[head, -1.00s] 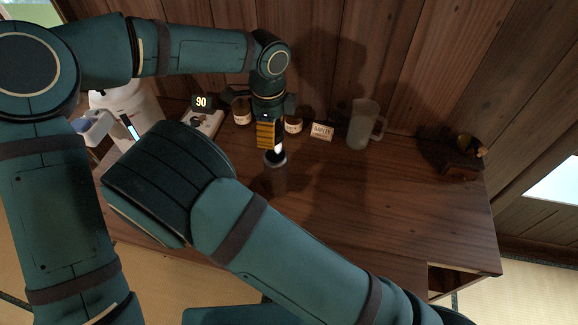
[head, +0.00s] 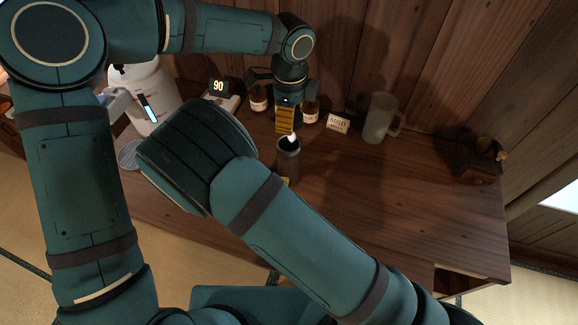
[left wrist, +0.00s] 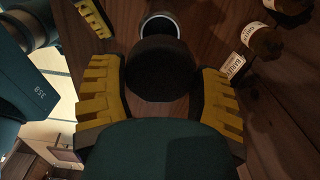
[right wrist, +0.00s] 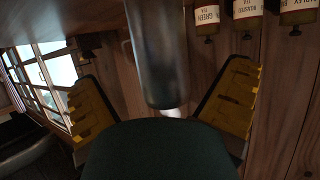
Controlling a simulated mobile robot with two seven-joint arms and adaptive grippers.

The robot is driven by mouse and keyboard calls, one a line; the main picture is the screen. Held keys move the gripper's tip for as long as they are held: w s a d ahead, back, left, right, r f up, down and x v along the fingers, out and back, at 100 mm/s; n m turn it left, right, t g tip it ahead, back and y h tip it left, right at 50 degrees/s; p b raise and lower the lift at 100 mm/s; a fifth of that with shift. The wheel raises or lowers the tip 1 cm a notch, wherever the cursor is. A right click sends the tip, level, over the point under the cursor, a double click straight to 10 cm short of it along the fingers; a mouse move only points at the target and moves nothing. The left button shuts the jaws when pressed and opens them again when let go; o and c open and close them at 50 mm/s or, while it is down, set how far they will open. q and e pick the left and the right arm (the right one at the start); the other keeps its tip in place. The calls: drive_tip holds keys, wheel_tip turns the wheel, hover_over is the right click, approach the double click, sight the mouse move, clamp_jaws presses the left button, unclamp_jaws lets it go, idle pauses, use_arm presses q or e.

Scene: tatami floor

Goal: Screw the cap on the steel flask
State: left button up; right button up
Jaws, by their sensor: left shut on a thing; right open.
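The steel flask (head: 288,163) stands upright on the wooden table, its dark round mouth open at the top. My left gripper (head: 286,124) is above it, pointing down. In the left wrist view its fingers are shut on the dark round cap (left wrist: 160,72), and the flask's rim (left wrist: 158,27) shows just beyond, apart from the cap. My right gripper (right wrist: 160,85) is open, with the flask's smooth grey body (right wrist: 158,55) between its spread fingers; I cannot tell whether either touches it. In the head view my right forearm hides most of that gripper.
Small labelled bottles (head: 258,100) and a name card (head: 338,122) stand behind the flask. A frosted mug (head: 378,121) is to the right, a dark wooden object (head: 481,172) farther right. A display reading 90 (head: 218,86) and a white vessel (head: 150,98) are left.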

drive_tip(key=x, duration=0.7)
drive_tip(key=c, duration=1.4)
